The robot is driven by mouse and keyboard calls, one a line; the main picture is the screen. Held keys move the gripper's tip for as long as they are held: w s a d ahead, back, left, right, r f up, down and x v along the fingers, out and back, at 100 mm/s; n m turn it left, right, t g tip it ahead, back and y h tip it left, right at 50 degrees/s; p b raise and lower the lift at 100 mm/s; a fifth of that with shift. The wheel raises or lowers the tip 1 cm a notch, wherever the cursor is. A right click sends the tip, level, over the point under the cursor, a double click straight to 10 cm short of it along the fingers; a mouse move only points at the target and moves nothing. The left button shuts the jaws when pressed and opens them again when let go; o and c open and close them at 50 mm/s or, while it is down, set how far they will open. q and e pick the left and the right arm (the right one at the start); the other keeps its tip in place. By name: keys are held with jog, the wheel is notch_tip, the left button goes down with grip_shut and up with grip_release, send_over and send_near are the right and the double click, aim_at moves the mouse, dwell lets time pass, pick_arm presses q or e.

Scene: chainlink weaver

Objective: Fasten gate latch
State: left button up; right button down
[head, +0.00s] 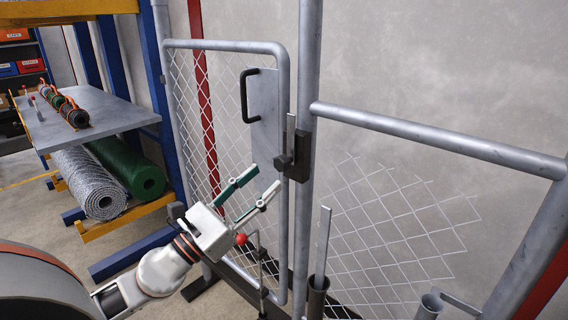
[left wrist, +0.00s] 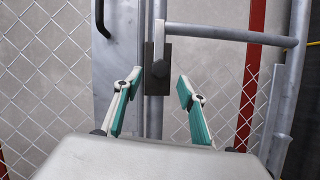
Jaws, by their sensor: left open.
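The gate (head: 283,220) is a grey tube frame with chain-link mesh, a metal plate and a black handle (head: 245,95). It stands beside the upright post (head: 307,60). The latch has a dark plate (head: 300,165) at the post and a flat bar (head: 290,135) that points upward. In the left wrist view the latch bar (left wrist: 160,12) also stands upright above a dark knob (left wrist: 160,68). My left gripper (head: 267,178) is open and empty, just below and in front of the latch. In the left wrist view its fingertips (left wrist: 160,76) are on either side of the knob. My right gripper is out of view.
A red ball knob (head: 240,239) on a rod is near my left gripper, low on the gate. A horizontal rail (head: 430,137) runs right from the post over torn mesh. A rack with a shelf (head: 85,112) and mesh rolls (head: 95,185) stands left.

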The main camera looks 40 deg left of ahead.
aim_at(278, 166)
pick_arm(q)
jog(key=shift+w+d+r+p, duration=0.2)
jog(key=shift+w+r+p, duration=0.6)
jog(key=shift+w+r, duration=0.3)
jog(key=shift+p+x, duration=0.6)
jog(key=shift+x, duration=0.5)
jog(key=shift+w+d+f, duration=0.1)
jog(key=shift+w+d, duration=0.05)
jog(key=shift+w, duration=0.75)
jog(key=shift+f, duration=0.1)
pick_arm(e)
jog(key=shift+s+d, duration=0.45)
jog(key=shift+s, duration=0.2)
pick_arm(q)
grip_shut()
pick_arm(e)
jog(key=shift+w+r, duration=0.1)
